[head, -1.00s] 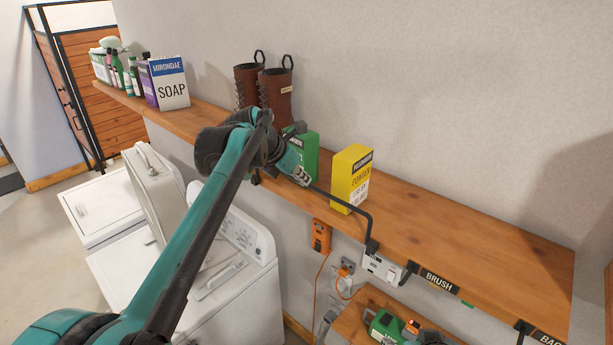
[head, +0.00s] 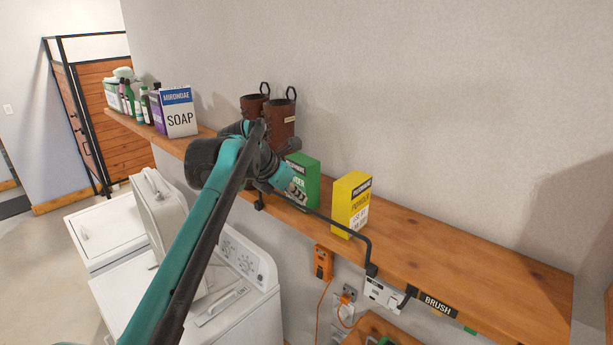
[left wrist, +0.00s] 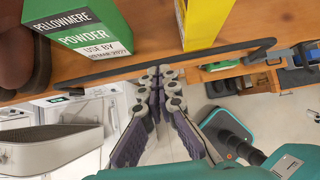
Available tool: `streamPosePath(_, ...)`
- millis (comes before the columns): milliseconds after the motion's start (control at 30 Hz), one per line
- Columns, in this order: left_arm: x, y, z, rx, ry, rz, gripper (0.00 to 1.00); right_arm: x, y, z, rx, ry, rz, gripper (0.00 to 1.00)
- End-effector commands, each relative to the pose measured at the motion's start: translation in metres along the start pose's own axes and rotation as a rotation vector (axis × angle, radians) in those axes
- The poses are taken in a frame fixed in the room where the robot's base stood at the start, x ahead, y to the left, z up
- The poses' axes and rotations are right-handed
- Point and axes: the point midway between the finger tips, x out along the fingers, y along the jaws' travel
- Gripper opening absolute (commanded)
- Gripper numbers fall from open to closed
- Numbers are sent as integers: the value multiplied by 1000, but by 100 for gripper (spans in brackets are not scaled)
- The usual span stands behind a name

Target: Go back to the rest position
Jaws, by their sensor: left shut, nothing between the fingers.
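My left arm reaches up from the bottom of the head view to the wooden wall shelf (head: 470,262). My left gripper (head: 297,192) is in front of the green powder box (head: 308,168) and hides part of it. In the left wrist view the fingers (left wrist: 159,80) are together with nothing between them, near the dark rail along the shelf's front edge. The green box (left wrist: 85,22) and a yellow box (left wrist: 208,20) stand on the shelf, apart from the fingers. My right gripper does not show.
The yellow box (head: 350,202), brown boots (head: 281,120) and a soap box (head: 177,112) stand on the shelf. A black rail (head: 335,226) juts from its front. White washing machines (head: 230,300) stand below left. The shelf's right part is bare.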

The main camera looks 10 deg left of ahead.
Motion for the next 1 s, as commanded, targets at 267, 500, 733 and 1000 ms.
streamPosePath(267, -17, 1, 49, 0, 0, 1, 0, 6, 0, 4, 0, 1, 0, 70)
streamPosePath(500, -22, 0, 61, 12, 1, 3, 0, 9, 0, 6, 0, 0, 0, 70)
streamPosePath(733, 12, -9, -10, 308, 29, 39, 0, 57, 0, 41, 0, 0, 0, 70)
streamPosePath(1000, 75, -33, -160, 930, 115, 90, 0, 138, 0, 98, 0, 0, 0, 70)
